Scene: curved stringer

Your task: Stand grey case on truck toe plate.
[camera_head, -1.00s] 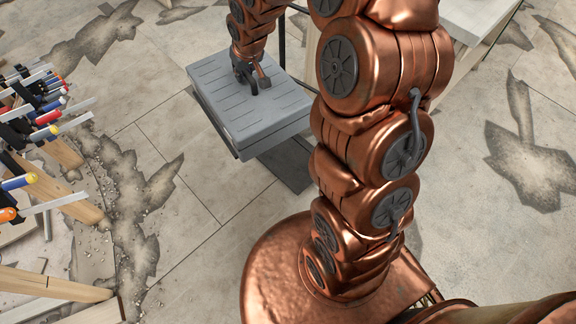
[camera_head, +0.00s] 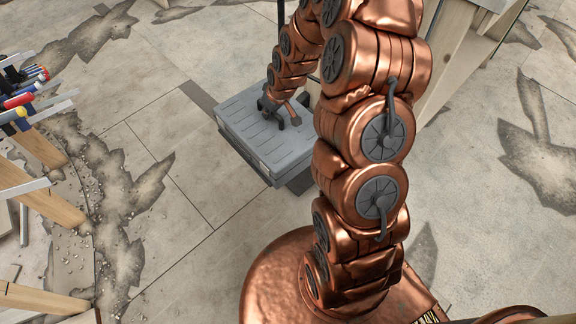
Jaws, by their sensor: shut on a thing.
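The grey case (camera_head: 250,122) is a flat box with a ribbed lid, seen from above in the head view, lying with its lid up. My gripper (camera_head: 280,118) is at the top of the case, and its dark fingers are shut on it. The exact grip point is partly hidden by the fingers. A dark grey flat plate, likely the truck toe plate (camera_head: 301,182), shows under the near right edge of the case. The case covers most of it, so I cannot tell whether they touch. A dark upright pole (camera_head: 281,22) stands behind the case.
Several clamps with red, blue and yellow handles (camera_head: 20,100) and wooden pieces (camera_head: 45,205) stand at the left. A wooden bench (camera_head: 462,50) is at the upper right, close to my arm. Cracked floor (camera_head: 185,170) lies open left of the case.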

